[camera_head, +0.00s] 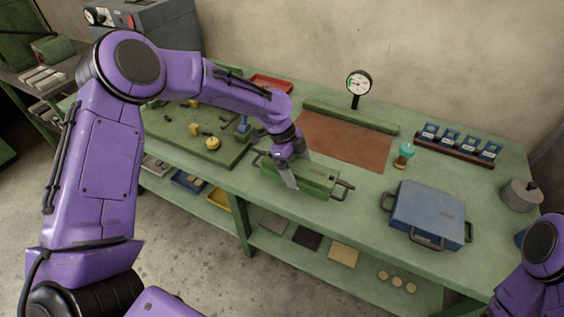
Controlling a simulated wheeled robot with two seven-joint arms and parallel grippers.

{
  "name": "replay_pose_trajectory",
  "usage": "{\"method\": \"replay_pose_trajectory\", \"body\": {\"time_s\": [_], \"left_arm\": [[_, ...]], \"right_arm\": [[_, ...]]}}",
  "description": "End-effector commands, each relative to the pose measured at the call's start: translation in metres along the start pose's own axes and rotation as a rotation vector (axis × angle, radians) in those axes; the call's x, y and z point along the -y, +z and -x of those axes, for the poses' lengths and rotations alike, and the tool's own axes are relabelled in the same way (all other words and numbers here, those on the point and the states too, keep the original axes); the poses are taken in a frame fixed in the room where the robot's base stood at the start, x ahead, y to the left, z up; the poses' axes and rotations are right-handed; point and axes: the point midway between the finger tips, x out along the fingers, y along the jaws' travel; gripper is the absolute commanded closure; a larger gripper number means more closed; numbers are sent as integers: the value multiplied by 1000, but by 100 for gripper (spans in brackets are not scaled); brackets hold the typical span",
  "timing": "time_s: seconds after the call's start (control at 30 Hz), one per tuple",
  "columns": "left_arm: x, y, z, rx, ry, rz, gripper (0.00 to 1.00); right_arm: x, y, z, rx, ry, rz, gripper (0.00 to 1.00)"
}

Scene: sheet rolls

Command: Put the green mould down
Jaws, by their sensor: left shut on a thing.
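The green mould (318,180) is a long block with a dark handle at each end, in the middle of the head view near the table's front edge. My left gripper (290,177) is over its left half, pointing down and shut on it; the wrist and fingers hide part of its top. I cannot tell whether its underside touches the table. A piece of my right arm shows at the lower right, but its gripper is out of view.
The green table (370,196) is clear between the green mould and a blue handled case (430,212). Behind are a brown mat (345,142), a dial gauge (358,85) and a teal-topped item (405,152). A board with small parts (190,136) lies left.

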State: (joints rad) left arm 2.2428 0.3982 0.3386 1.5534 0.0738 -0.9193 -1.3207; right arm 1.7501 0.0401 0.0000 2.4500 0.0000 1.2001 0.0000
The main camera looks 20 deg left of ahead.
Motion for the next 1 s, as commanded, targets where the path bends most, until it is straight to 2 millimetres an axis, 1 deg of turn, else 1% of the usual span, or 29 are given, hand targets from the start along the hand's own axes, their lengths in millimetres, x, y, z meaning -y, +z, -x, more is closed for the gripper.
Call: {"method": "replay_pose_trajectory", "body": {"time_s": [0.03,0.1,0.2,0.33,0.4,0.5,0.6,0.7,0.97,1.0], "left_arm": [[7,-3,-6,-2,-2,-2,92],[15,-4,-17,-2,-4,-1,92],[22,-4,-28,-3,-6,-1,92],[27,-4,-35,-4,-7,-2,92],[31,-4,-42,-4,-6,-1,92],[30,1,-54,-3,-2,0,92],[30,5,-64,-3,-4,-1,92],[31,8,-69,-4,-8,0,92],[31,8,-71,-4,-7,-1,92],[28,11,-75,0,0,0,3]], "right_arm": [[0,-2,5,0,0,0,0],[-1,-3,7,0,0,0,0],[-1,-3,8,0,0,0,0],[-1,-4,10,0,0,0,0],[-1,-5,12,0,0,0,0],[-2,-9,22,0,0,0,0],[-2,-11,26,0,0,0,0],[-2,-11,26,0,0,0,0],[-2,-10,24,0,0,0,0],[-2,-9,22,0,0,0,0]]}}
